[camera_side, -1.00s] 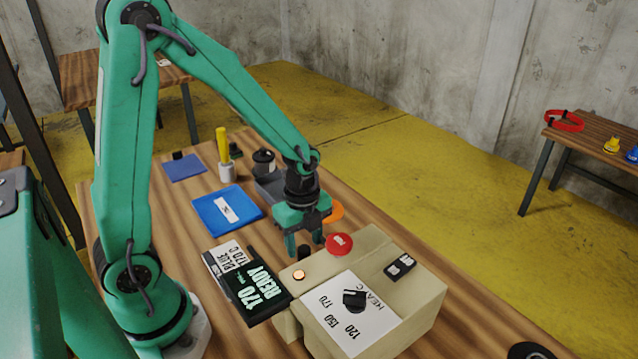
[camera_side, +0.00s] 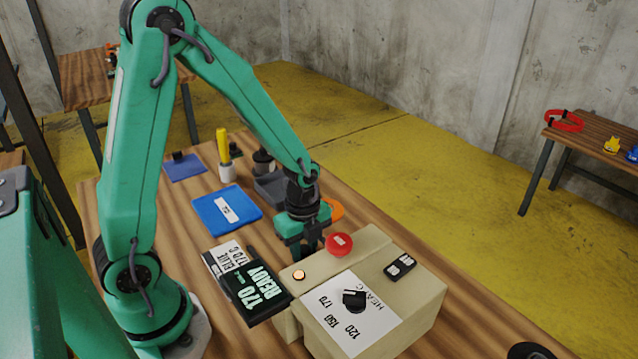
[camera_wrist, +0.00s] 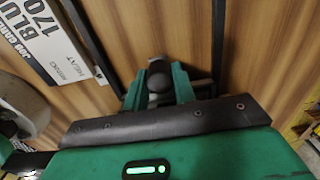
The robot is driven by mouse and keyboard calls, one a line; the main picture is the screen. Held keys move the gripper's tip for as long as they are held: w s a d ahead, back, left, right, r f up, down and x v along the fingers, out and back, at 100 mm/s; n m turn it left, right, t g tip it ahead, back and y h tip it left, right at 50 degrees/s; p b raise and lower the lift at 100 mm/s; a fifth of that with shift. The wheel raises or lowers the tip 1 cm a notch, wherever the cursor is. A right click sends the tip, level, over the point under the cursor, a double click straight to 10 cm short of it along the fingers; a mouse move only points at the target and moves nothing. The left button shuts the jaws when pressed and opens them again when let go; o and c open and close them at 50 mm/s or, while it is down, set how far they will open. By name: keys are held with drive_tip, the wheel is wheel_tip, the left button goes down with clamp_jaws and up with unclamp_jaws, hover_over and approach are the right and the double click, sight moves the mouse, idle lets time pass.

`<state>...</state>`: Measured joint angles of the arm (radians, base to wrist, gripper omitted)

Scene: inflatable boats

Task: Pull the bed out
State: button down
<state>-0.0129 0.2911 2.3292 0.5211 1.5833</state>
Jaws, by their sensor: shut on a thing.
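My gripper (camera_side: 306,247) is low behind the beige machine (camera_side: 375,262) in the side view, its fingers pointing down. In the wrist view my gripper (camera_wrist: 159,92) is shut on a dark rounded knob (camera_wrist: 159,74), one green finger on each side. I take the knob for the bed's handle; the bed itself is not clearly seen, hidden by the machine and my gripper. The machine has a black dial (camera_side: 353,300), a red button (camera_side: 339,243) and a lit orange lamp (camera_side: 299,275). The black display (camera_side: 256,293) reads 170 and READY.
A job card (camera_side: 230,259) reading BLUE and 170 C lies left of the machine; it also shows in the wrist view (camera_wrist: 42,38). Dark rails (camera_wrist: 217,45) flank the knob.

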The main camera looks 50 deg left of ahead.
drive_tip(key=a, duration=1.5)
drive_tip(key=shift+a, duration=0.3)
drive_tip(key=c, duration=1.1)
unclamp_jaws()
drive_tip(key=shift+c, duration=0.2)
drive_tip(key=shift+d+r, duration=0.1)
wheel_tip(320, 180, up, 8)
drive_tip(key=s+d+r+n+t, duration=0.2)
drive_tip(key=s+d+r+n, duration=0.2)
drive_tip(key=d+r+n, duration=0.3)
drive_tip(key=s+d+r+n+t, duration=0.3)
drive_tip(key=s+d+r+n, duration=0.2)
drive_tip(key=n, duration=0.6)
drive_tip(key=d+r, duration=0.2)
drive_tip(key=d, duration=0.1)
drive_tip(key=shift+s+d+t, duration=0.3)
drive_tip(key=shift+d, duration=0.1)
